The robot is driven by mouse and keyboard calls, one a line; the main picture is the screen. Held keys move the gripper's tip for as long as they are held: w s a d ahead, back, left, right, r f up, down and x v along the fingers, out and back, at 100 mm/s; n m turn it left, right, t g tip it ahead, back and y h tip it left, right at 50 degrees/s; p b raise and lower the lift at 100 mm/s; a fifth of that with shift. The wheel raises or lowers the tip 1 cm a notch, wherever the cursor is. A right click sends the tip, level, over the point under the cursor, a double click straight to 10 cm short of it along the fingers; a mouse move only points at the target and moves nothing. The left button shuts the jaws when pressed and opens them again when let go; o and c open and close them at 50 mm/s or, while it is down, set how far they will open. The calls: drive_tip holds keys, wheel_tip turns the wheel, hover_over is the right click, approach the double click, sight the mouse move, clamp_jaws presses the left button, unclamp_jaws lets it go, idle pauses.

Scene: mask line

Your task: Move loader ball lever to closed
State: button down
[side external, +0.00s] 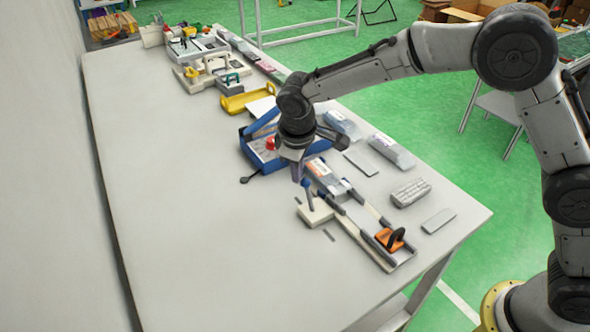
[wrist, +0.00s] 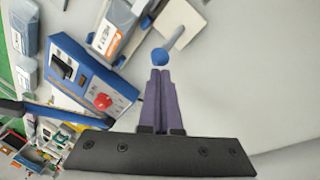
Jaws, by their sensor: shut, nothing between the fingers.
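The loader ball lever shows as a blue ball (side external: 305,183) on a grey rod that rises from a cream block (side external: 316,212) beside the loader rails. In the wrist view the blue ball (wrist: 160,56) is just beyond my fingertips, with its rod (wrist: 174,38) slanting to the upper right. My gripper (side external: 297,178) points down, with its tips close beside the ball. In the wrist view the purple fingers of my gripper (wrist: 160,73) are together with nothing between them. I cannot tell whether the tips touch the ball.
The loader frame (side external: 366,230) carries an orange clamp with a black handle (side external: 391,239). A blue box with a red button (wrist: 103,101) stands close to my gripper. Packs and flat plates lie right of the frame. The left side of the table (side external: 190,210) is clear.

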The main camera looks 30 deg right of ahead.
drive_tip(key=shift+s+r+t, duration=0.1)
drive_tip(key=shift+s+t, duration=0.15)
drive_tip(key=shift+t, duration=0.05)
drive_tip(key=shift+s, duration=0.2)
drive_tip(key=s, duration=0.6)
drive_tip(key=shift+f, duration=0.25)
drive_tip(key=shift+w+d, duration=0.1)
drive_tip(key=shift+w+f, duration=0.1)
drive_tip(key=shift+w, duration=0.65)
